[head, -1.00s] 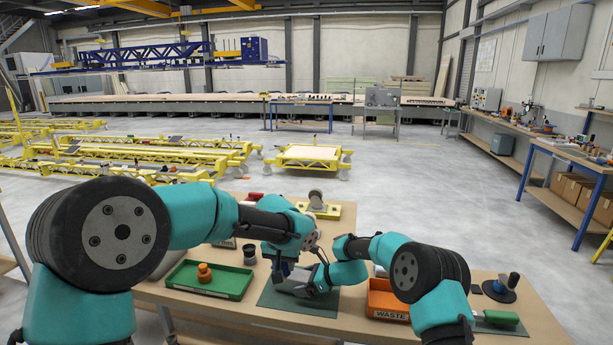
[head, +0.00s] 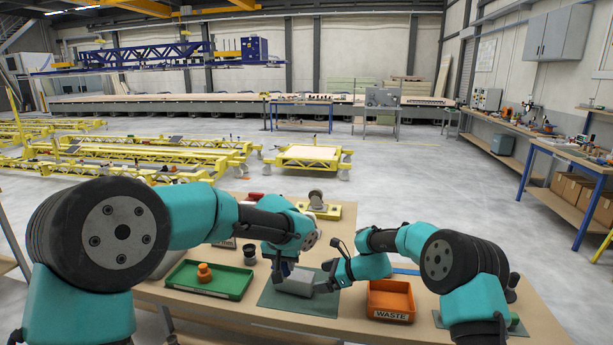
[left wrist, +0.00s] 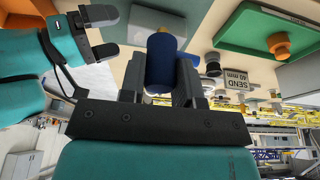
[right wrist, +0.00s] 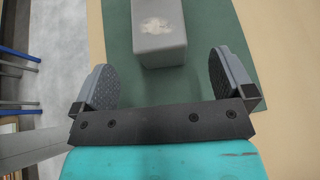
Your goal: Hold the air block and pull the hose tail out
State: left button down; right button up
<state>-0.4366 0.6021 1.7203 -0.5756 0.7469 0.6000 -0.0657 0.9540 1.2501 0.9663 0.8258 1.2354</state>
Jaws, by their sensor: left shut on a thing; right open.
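The grey air block (head: 296,283) lies on the dark green mat (head: 275,304). In the right wrist view its near end (right wrist: 160,42) has a pale worn patch. My left gripper (head: 286,270) is over the block's left end, shut on a blue cylinder (left wrist: 161,62) that stands out in front of the block in the left wrist view. Whether this cylinder is the hose tail, and how it meets the block, I cannot tell. My right gripper (right wrist: 165,80) is open and empty, its fingers wide apart just short of the block's near end.
An orange WASTE bin (head: 390,315) stands right of the mat, close to my right arm. A green tray (head: 190,285) with an orange knobbed piece (head: 204,272) is at the left, with a dark cup (head: 249,254) beside it. A yellow fixture (head: 330,211) stands behind.

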jog(key=v, duration=0.4)
jog(key=shift+s+d+r, duration=0.1)
jog(key=shift+d, duration=0.15)
jog(key=shift+a, duration=0.1)
